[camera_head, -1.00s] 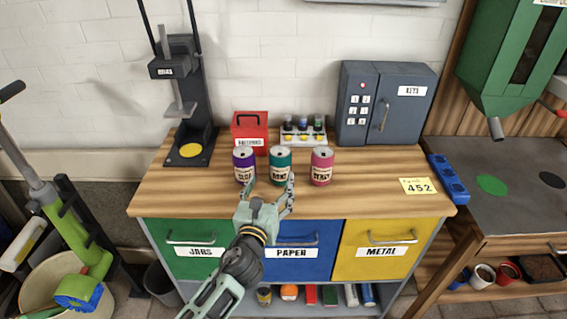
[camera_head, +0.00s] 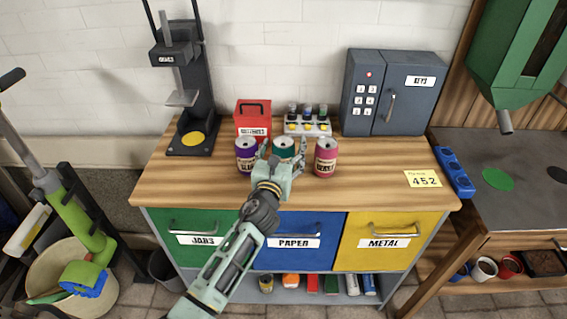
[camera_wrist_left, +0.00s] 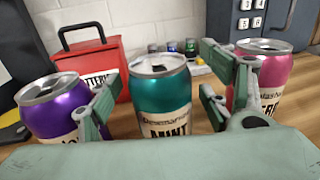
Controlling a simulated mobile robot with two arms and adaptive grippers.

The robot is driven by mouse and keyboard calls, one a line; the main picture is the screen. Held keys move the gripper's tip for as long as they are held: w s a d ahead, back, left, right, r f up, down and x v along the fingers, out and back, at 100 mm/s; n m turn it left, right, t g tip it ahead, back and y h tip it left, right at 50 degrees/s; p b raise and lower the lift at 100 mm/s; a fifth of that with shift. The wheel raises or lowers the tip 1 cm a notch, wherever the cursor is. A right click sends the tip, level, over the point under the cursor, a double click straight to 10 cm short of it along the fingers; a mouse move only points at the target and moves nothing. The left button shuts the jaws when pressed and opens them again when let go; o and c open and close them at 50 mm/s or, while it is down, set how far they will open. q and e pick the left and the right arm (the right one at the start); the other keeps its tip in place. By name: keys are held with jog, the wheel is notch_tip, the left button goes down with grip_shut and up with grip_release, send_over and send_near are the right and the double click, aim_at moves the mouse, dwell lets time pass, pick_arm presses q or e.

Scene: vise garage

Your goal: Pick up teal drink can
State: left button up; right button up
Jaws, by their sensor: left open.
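The teal drink can (camera_head: 284,146) stands upright on the wooden cabinet top, between a purple can (camera_head: 246,155) and a pink can (camera_head: 325,157). My left gripper (camera_head: 284,157) is open, with its fingers at either side of the teal can. In the left wrist view the teal can (camera_wrist_left: 160,98) stands between the two open fingers (camera_wrist_left: 157,100), with gaps showing on both sides. The left finger overlaps the purple can (camera_wrist_left: 55,110) and the right finger overlaps the pink can (camera_wrist_left: 268,70) in that view. The teal can's lower part is hidden by my gripper. My right gripper is not in view.
A red box (camera_head: 252,118) and a rack of small bottles (camera_head: 307,127) stand behind the cans. A grey key safe (camera_head: 390,95) is at the back right, a black press (camera_head: 190,90) at the back left. The top's right front, around a yellow note (camera_head: 422,179), is clear.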

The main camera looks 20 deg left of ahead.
pick_arm(q)
jog(key=c, duration=0.9)
